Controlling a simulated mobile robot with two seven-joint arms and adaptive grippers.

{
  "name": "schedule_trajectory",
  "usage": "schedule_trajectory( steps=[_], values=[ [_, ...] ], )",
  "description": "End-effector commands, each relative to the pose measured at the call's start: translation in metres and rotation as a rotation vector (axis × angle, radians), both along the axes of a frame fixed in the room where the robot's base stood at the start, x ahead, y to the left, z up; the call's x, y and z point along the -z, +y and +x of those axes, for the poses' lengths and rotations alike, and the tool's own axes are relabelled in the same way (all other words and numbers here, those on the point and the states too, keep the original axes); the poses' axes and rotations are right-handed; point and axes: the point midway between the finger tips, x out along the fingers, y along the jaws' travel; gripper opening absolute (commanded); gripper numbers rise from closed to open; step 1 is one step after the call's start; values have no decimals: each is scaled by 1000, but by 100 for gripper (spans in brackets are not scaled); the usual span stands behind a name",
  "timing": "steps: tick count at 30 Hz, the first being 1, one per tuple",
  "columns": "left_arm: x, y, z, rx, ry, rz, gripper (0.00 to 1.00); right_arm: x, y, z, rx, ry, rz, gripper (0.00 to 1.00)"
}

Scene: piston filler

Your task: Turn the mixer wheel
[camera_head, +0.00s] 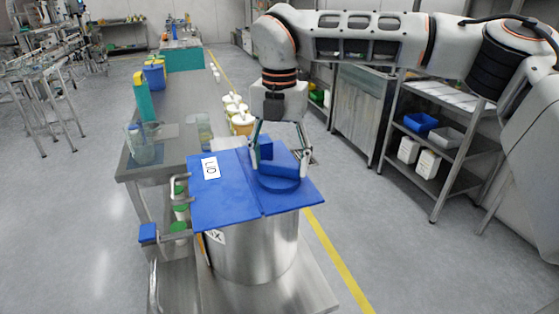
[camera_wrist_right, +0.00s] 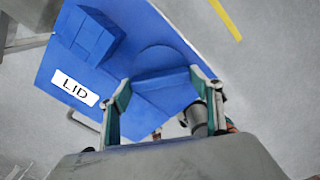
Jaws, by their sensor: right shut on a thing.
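The blue mixer wheel (camera_head: 278,186) is a round disc with a raised bar across it, on top of the blue lid (camera_head: 233,192) of a steel mixer drum (camera_head: 262,248). My right gripper (camera_head: 279,166) comes down from above, its two fingers on either side of the wheel's bar and shut on it. In the right wrist view the wheel (camera_wrist_right: 158,62) lies between the fingertips (camera_wrist_right: 162,88). Its near part is partly hidden by the fingers. My left gripper is not in view.
A blue block (camera_wrist_right: 90,35) stands on the lid close to the wheel. A white "LID" label (camera_head: 210,167) lies on the lid's left part. A steel table (camera_head: 185,95) with bottles and tubs runs behind. A shelf rack (camera_head: 440,150) stands at right.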

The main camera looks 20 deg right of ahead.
Motion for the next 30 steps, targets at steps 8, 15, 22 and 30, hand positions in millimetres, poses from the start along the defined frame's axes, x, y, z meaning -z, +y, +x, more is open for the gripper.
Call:
schedule_trajectory(
  steps=[8, 15, 22, 30],
  values=[
    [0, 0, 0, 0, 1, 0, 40, 1, 0, 0, -1, 1, 0, 81],
    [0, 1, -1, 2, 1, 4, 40, 0, 0, 0, -2, 1, -1, 81],
    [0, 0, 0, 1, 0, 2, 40, -25, 0, 1, -1, -4, -1, 81],
    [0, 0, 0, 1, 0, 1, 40, -80, 0, 1, 0, -3, -1, 81]
  ],
)
